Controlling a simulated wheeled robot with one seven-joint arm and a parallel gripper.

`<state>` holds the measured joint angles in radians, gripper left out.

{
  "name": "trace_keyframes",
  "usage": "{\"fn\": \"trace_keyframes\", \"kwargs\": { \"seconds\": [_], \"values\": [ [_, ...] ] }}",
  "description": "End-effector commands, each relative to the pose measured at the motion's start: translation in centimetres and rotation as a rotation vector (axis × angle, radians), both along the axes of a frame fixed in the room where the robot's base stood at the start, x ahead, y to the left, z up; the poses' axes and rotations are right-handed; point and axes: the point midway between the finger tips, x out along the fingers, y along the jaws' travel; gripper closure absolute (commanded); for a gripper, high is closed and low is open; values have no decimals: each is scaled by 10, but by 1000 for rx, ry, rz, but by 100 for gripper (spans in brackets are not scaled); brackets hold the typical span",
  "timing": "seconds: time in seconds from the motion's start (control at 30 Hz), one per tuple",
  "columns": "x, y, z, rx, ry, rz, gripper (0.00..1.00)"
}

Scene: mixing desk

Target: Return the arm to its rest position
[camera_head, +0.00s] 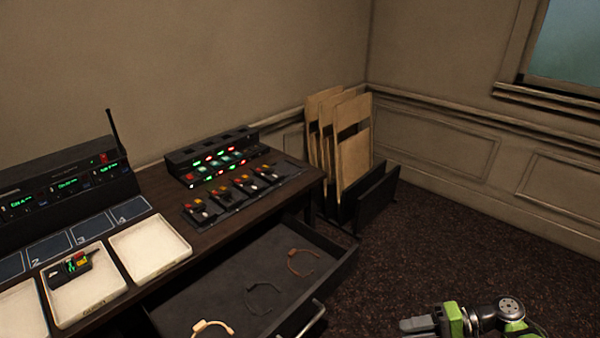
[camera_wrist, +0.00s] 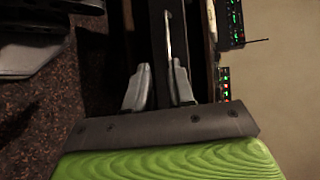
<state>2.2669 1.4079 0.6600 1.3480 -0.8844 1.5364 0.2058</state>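My gripper (camera_head: 408,326) is low at the bottom right of the head view, over the dark carpet and to the right of the open drawer (camera_head: 345,252). My green and black arm links show beside it, cut off by the bottom edge. In the wrist view my gripper (camera_wrist: 160,70) has two grey fingers standing apart. Nothing is held between them. The drawer front and its pale handle (camera_wrist: 169,40) show beyond the gap.
The dark desk (camera_head: 165,190) carries a switch panel, a radio unit and white trays. The drawer sticks out and holds several headbands. A rack (camera_head: 375,190) with upright boards stands beyond the desk. Carpet (camera_head: 460,240) is clear at right.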

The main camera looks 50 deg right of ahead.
Motion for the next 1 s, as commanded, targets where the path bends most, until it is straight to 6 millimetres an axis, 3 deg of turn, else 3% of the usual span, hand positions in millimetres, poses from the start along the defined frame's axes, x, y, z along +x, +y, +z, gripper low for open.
{"fn": "trace_keyframes", "kwargs": {
  "seconds": [0.17,0.33,0.5,0.6,0.77,0.9,1.0],
  "values": [
    [51,9,39,-32,137,163,77],
    [116,38,87,-127,322,352,77],
    [183,105,151,-361,530,541,77],
    [206,152,186,-547,599,611,77],
    [214,227,240,-870,598,658,77],
    [195,282,281,-1128,471,651,77],
    [172,310,304,-1267,324,628,77]
  ]
}}
